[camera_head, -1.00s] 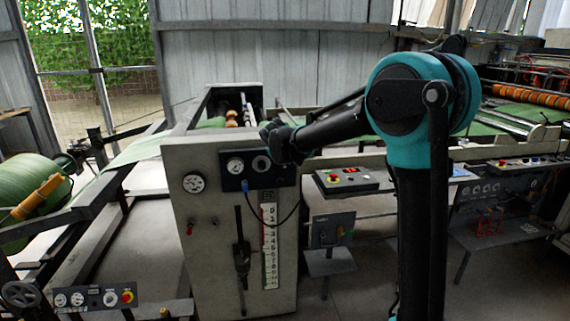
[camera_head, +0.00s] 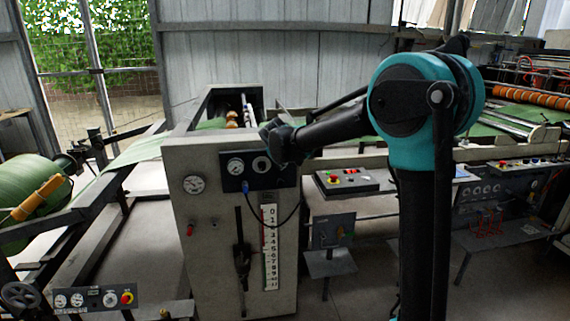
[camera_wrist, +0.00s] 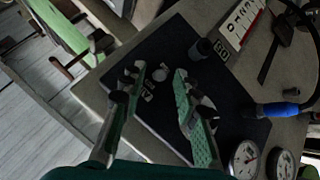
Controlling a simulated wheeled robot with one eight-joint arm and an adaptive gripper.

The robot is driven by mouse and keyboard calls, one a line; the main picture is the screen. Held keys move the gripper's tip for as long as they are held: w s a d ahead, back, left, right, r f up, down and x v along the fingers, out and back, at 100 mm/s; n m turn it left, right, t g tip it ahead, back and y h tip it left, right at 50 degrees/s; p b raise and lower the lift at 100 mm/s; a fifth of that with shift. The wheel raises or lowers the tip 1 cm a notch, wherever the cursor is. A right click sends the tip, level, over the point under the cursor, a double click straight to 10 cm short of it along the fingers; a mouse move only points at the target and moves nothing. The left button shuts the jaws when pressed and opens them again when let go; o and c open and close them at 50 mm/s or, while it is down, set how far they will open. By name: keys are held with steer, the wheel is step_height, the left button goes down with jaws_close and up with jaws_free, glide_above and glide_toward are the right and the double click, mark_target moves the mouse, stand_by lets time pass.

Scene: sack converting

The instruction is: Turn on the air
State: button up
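A dark control panel (camera_head: 233,184) is set in the upper front of a grey machine cabinet (camera_head: 215,260). A small round light spot (camera_wrist: 160,74) shows between the fingers. A round disc (camera_wrist: 204,107) is partly hidden behind the right finger. I see nothing held; contact cannot be told.
A blue hose connector (camera_wrist: 278,109) and a dark cylinder (camera_wrist: 201,49) stand near the fingers. A numbered scale (camera_head: 270,248) and a red switch (camera_head: 190,230) are on the cabinet front. A button console (camera_head: 347,181) lies to the right, a green roll (camera_head: 30,185) to the left.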

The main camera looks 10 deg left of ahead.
steer(key=v, duration=1.1)
steer(key=shift+r, duration=0.15)
steer(key=shift+s, duration=0.15)
steer(key=s+d+f+m+g, duration=0.1)
steer(key=s+d+f+m, duration=0.1)
steer(key=s+d+f, duration=0.55)
steer(key=s+d+f+m+g, duration=0.2)
steer(key=s+d+f, duration=0.25)
steer(key=d, duration=0.55)
steer(key=s+d+f+m+g, duration=0.1)
steer(key=s+d+f+m, duration=0.1)
steer(key=s+d+f, duration=0.6)
steer(key=s+d+f+m+g, duration=0.1)
steer(key=s+d+f+m, duration=0.1)
steer(key=s+d+f, duration=0.2)
steer(key=s+f, duration=0.3)
steer(key=s, duration=0.2)
steer(key=shift+s+f, duration=0.2)
steer(key=shift+s, duration=0.1)
